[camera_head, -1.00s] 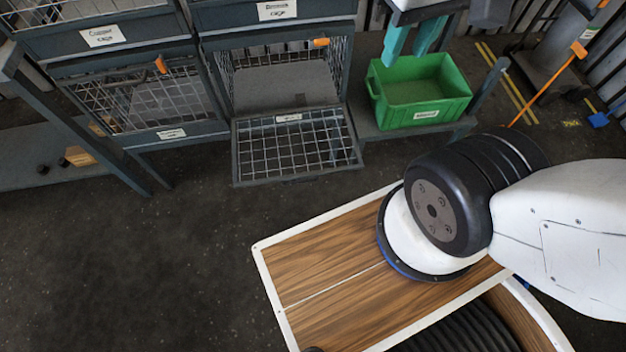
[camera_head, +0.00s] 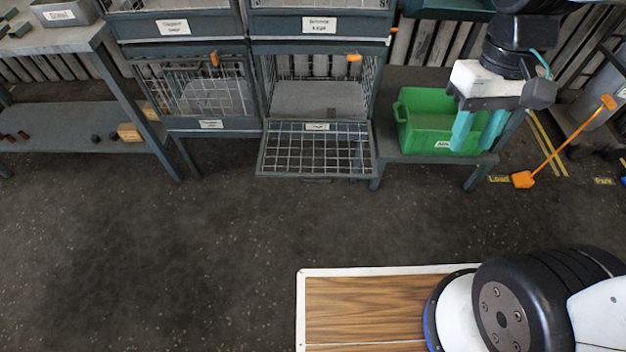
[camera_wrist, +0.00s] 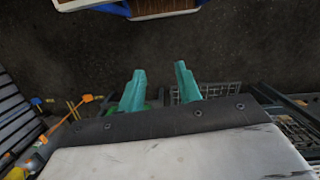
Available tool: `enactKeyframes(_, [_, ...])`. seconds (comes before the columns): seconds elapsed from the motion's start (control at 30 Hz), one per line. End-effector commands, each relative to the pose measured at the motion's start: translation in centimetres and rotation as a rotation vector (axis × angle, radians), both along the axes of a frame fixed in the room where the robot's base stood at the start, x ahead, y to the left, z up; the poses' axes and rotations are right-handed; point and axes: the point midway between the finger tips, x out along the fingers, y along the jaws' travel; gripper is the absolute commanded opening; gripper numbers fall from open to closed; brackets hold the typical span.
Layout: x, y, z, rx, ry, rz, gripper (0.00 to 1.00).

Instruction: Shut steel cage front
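The steel cage (camera_head: 318,98) is in the middle of the rack in the head view. Its mesh front (camera_head: 317,150) is open, folded down and out from the lower edge, lying roughly flat. An orange latch (camera_head: 354,57) sits at the cage's upper right. My gripper (camera_head: 479,132) is to the right of the cage, in front of the green bin, pointing down. Its two teal fingers are apart and nothing shows between them. In the wrist view my gripper (camera_wrist: 160,80) is also open, and part of a mesh panel (camera_wrist: 205,92) shows just beyond the right finger.
A green bin (camera_head: 418,112) stands on a low shelf right of the cage. A neighbouring cage (camera_head: 205,97) on the left has its front up. A table (camera_head: 75,140) stands at far left. Open dark floor (camera_head: 200,240) lies in front.

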Motion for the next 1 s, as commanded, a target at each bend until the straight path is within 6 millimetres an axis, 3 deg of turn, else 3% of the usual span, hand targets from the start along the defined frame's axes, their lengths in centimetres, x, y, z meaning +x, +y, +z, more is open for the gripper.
enactKeyframes(0.27, [8.0, 3.9, -8.4, -0.015, 0.078, 0.016, 0.34])
enactKeyframes(0.47, [13.7, 7.4, -16.9, -0.021, 0.042, -0.018, 0.34])
enactKeyframes(0.7, [19.1, 11.8, -29.4, -0.013, -0.062, -0.106, 0.34])
enactKeyframes(1.0, [22.7, 16.5, -46.8, 0.045, -0.270, -0.273, 0.34])
